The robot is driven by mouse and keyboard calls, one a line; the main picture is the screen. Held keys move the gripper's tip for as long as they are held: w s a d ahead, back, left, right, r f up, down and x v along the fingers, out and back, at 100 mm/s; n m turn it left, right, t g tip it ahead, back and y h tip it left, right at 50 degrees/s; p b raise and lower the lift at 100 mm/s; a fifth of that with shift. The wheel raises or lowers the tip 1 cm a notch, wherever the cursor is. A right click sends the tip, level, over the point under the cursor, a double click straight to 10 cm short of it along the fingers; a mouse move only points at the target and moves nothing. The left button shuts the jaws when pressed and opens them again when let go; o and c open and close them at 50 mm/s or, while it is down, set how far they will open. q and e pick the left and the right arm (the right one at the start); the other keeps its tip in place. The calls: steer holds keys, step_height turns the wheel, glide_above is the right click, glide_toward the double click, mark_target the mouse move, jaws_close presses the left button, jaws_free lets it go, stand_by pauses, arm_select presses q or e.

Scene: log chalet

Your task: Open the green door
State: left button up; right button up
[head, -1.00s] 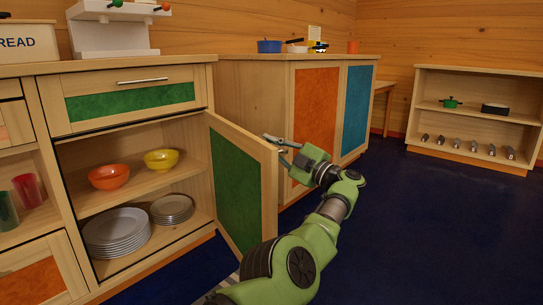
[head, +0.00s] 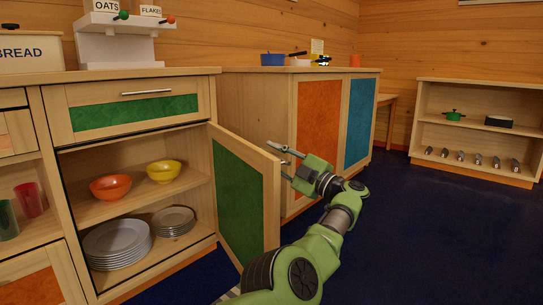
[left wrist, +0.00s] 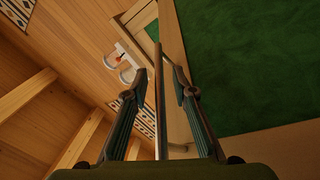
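The green door (head: 239,196) is the cabinet door with a green panel and a pale wooden frame. It stands swung well out from its cabinet, hinged on the right side of the opening. My left gripper (head: 281,161) is at the door's free edge, near its top, on the outer side. In the left wrist view the fingers of my left gripper (left wrist: 155,88) are spread apart, with a thin upright bar, seemingly the handle (left wrist: 159,110), between them. I cannot see a firm grip on it. The green panel (left wrist: 250,60) fills the right there. My right gripper is not in view.
Inside the cabinet are an orange bowl (head: 111,187), a yellow bowl (head: 164,172) and plates (head: 117,245). A cabinet with orange (head: 319,130) and blue doors stands behind my gripper. A low shelf (head: 470,170) is at the back right. The dark blue floor (head: 430,240) is clear.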

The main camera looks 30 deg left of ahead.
arm_select(q)
steer(key=v, duration=1.2)
steer(key=shift+f, duration=0.15)
